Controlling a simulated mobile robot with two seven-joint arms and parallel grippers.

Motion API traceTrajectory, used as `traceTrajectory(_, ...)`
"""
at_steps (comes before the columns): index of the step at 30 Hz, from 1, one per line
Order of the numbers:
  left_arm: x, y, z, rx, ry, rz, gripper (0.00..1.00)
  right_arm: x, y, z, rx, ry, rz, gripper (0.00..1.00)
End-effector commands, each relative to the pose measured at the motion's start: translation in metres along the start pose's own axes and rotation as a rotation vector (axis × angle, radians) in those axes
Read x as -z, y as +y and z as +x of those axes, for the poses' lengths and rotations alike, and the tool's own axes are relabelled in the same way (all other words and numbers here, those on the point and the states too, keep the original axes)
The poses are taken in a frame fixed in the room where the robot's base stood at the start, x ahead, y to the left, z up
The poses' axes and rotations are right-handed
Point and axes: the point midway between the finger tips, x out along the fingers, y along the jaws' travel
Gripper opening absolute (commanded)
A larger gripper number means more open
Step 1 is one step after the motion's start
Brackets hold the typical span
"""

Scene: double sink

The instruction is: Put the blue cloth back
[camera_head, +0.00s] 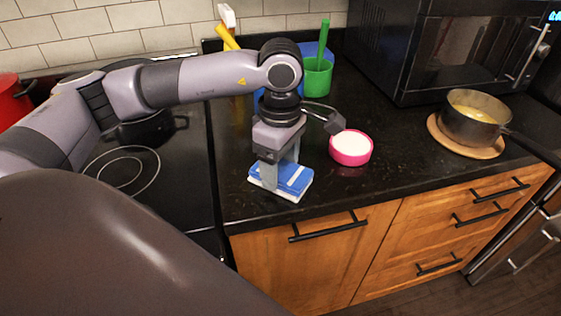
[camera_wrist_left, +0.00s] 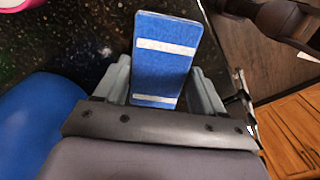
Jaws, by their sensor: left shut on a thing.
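A blue cloth (camera_head: 294,179) with white stripes, folded into a flat rectangle, is at the front edge of the black counter, beside the hob. My left gripper (camera_head: 273,178) points down over it and is shut on it. In the left wrist view the blue cloth (camera_wrist_left: 163,62) sits between the two grey fingers (camera_wrist_left: 165,85). I cannot tell whether the cloth touches the counter or is held just above it. My right gripper is not in view.
A pink bowl of white contents (camera_head: 350,148) stands right of the cloth. A green utensil holder (camera_head: 317,78) and a blue container are behind. A pot (camera_head: 470,122) on a wooden board and a microwave (camera_head: 440,50) are at right. Counter between bowl and board is clear.

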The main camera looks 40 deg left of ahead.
Motion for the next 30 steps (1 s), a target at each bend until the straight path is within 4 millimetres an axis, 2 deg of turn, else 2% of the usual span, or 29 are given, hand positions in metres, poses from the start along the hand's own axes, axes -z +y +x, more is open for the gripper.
traceTrajectory(6,0.0,0.0,0.004,0.0,0.0,0.0,0.41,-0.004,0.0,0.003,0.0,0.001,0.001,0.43)
traceTrajectory(7,0.0,0.0,0.003,0.0,0.0,0.0,0.76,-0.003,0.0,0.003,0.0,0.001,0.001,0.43)
traceTrajectory(9,0.0,0.0,0.003,0.0,0.0,0.0,0.95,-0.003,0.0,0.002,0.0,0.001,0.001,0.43)
traceTrajectory(17,0.0,0.0,0.002,0.0,0.0,0.0,0.95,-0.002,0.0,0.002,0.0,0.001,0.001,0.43)
traceTrajectory(22,0.0,0.001,-0.005,-0.002,-0.001,0.0,0.95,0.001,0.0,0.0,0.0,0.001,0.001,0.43)
traceTrajectory(26,-0.001,0.001,-0.029,-0.006,-0.003,0.002,0.95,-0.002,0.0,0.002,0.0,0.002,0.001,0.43)
traceTrajectory(30,-0.001,0.001,-0.061,-0.006,-0.002,0.002,0.95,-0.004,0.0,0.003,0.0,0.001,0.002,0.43)
